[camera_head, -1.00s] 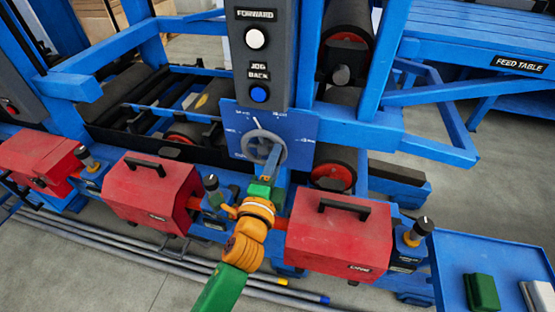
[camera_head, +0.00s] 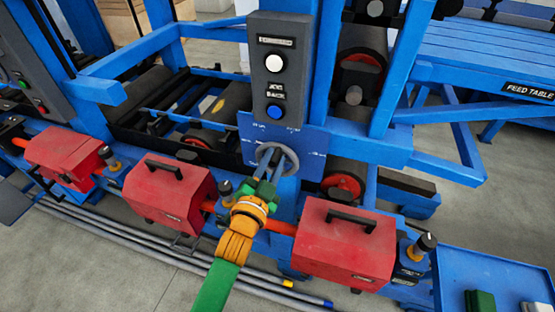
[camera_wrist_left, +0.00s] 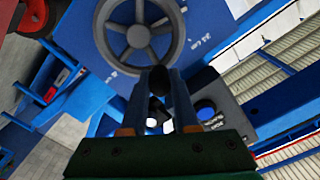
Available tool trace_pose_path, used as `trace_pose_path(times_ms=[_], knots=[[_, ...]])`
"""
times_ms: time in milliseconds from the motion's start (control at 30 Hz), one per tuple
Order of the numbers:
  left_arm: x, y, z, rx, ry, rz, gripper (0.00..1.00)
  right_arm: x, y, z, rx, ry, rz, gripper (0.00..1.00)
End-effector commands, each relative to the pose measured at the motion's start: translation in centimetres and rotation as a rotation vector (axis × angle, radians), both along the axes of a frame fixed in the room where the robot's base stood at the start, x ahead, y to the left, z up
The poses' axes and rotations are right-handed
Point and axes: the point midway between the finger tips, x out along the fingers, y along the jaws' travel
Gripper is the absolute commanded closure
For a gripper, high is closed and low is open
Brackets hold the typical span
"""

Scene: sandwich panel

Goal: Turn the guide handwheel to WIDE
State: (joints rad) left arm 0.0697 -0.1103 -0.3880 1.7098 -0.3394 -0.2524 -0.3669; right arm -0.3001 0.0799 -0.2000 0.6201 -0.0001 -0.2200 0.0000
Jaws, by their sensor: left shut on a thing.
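The guide handwheel (camera_head: 264,155) is a grey spoked wheel on a blue dial plate (camera_head: 316,148), below the grey button box. It shows closer in the left wrist view (camera_wrist_left: 138,36), with its rim and spokes. My left gripper (camera_head: 275,166) reaches the wheel from below. In the left wrist view its two blue fingers (camera_wrist_left: 155,95) are shut on the wheel's dark handle knob (camera_wrist_left: 158,80), at the rim. The dial marks are too small to read, and I cannot tell which one the wheel points to. My right gripper is not in view.
The grey box (camera_head: 279,72) with a white and a blue button stands just above the wheel. Red lidded boxes (camera_head: 343,242) line the blue rail on both sides of my left arm. A blue tray (camera_head: 480,262) is at lower right, and the feed table (camera_head: 490,65) at upper right.

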Motion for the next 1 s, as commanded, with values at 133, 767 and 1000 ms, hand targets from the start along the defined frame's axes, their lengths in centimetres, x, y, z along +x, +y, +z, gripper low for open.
trace_pose_path(times_ms=[133,767,1000], knots=[[0.16,0.41,0.42,-0.072,0.016,0.001,1.0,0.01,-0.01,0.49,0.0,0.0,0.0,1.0],[0.3,0.84,0.3,-0.16,0.045,0.0,1.0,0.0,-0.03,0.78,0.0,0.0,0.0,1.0],[0.3,0.83,0.28,-0.159,0.045,0.0,0.5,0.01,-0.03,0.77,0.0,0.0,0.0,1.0]])
